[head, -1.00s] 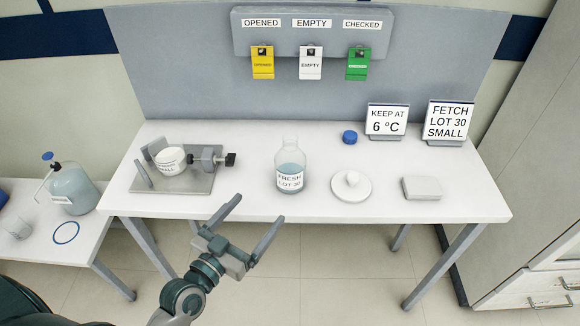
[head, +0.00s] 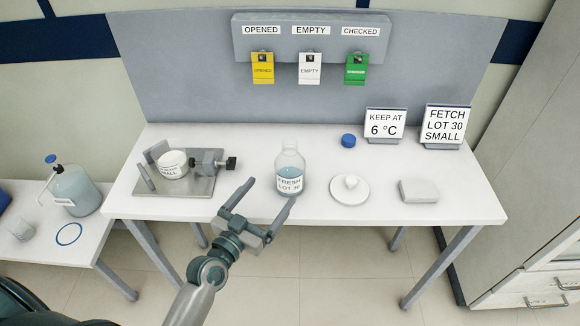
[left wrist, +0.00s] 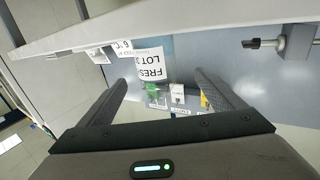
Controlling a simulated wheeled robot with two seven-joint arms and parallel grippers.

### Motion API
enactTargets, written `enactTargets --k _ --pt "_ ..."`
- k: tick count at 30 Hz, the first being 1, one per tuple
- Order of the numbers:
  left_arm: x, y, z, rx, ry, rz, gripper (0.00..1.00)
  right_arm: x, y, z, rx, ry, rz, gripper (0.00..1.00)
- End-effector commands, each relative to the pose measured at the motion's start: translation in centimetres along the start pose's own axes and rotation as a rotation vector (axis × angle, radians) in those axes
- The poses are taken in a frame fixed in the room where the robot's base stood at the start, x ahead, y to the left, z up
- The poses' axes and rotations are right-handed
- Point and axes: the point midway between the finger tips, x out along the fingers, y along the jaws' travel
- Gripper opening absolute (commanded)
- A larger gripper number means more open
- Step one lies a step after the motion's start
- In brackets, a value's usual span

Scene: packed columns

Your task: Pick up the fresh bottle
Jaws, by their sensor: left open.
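The fresh bottle (head: 289,162) is clear glass with blue liquid and a white label reading FRESH LOT 30. In the left wrist view the bottle's label (left wrist: 149,66) shows beyond and between the open fingers (left wrist: 161,80). My right gripper is not in view.
Left of the bottle is a metal clamp fixture (head: 195,186) holding a small white cup (head: 173,165). To the right are a round white dish (head: 349,193), a white block (head: 418,191) and a blue cap (head: 348,140). Signs (head: 385,124) stand at the back right.

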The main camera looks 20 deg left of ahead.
Motion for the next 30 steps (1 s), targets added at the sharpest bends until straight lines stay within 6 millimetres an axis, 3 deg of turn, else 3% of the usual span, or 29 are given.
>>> enactTargets --k 3,9,24,30 --pt "2.3 0.0 -0.4 -0.002 0.002 0.0 0.88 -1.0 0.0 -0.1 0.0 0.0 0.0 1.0" --pt "4.8 0.0 -0.1 -0.001 0.0 0.0 0.88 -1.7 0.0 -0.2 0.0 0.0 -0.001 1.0" --pt "5.6 0.1 0.0 0.0 -0.001 0.0 0.88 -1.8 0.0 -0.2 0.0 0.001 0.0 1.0" --pt "7.1 0.4 0.0 0.0 0.0 0.0 0.88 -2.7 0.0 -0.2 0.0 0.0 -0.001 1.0"
